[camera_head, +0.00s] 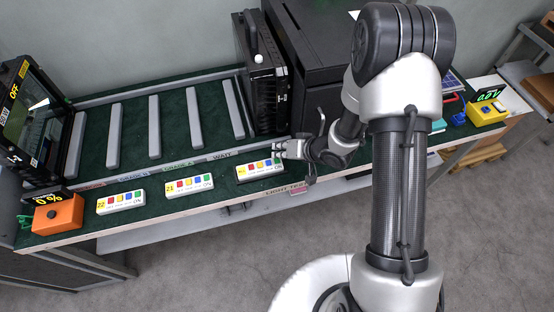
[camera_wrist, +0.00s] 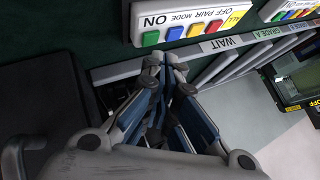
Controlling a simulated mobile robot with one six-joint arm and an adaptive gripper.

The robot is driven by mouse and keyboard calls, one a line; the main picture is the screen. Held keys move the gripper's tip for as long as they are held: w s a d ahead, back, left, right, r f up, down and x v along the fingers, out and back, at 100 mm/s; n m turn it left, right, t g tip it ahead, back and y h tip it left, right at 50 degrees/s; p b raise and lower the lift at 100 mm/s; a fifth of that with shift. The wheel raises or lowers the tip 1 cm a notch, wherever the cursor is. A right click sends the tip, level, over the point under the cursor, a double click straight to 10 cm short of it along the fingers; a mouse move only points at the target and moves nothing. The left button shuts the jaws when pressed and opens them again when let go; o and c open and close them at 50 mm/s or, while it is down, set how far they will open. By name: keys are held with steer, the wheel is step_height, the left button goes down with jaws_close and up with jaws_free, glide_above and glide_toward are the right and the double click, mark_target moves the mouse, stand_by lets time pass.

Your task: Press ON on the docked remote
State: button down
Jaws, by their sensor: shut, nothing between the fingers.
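A white remote marked ALL (camera_head: 260,169) lies near the bench's front edge, with red, yellow, green and blue buttons. My gripper (camera_head: 278,149) is shut and empty, just behind this remote in the head view. In the wrist view its closed fingertips (camera_wrist: 166,60) are just below the remote's edge, near the blue and green buttons. I cannot tell whether they touch it. Two similar remotes, Z1 (camera_head: 189,186) and Z2 (camera_head: 121,202), lie to the left.
An orange box with a black knob (camera_head: 58,214) stands at the far left by a display. A black finned housing (camera_head: 262,85) stands behind my gripper. Grey bars (camera_head: 154,126) cross the green bench. A yellow meter (camera_head: 487,111) sits at the right.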

mark_target(279, 160)
steer(key=shift+f, duration=0.15)
steer(key=shift+f, duration=0.3)
steer(key=shift+f+b, duration=0.3)
steer(key=shift+f, duration=0.05)
stand_by(0.5)
steer(key=shift+r, duration=0.1)
steer(key=shift+r+p, duration=0.7)
steer(key=shift+p, duration=0.2)
step_height(279, 160, up, 5)
steer(key=p, duration=0.5)
steer(key=shift+r, duration=0.1)
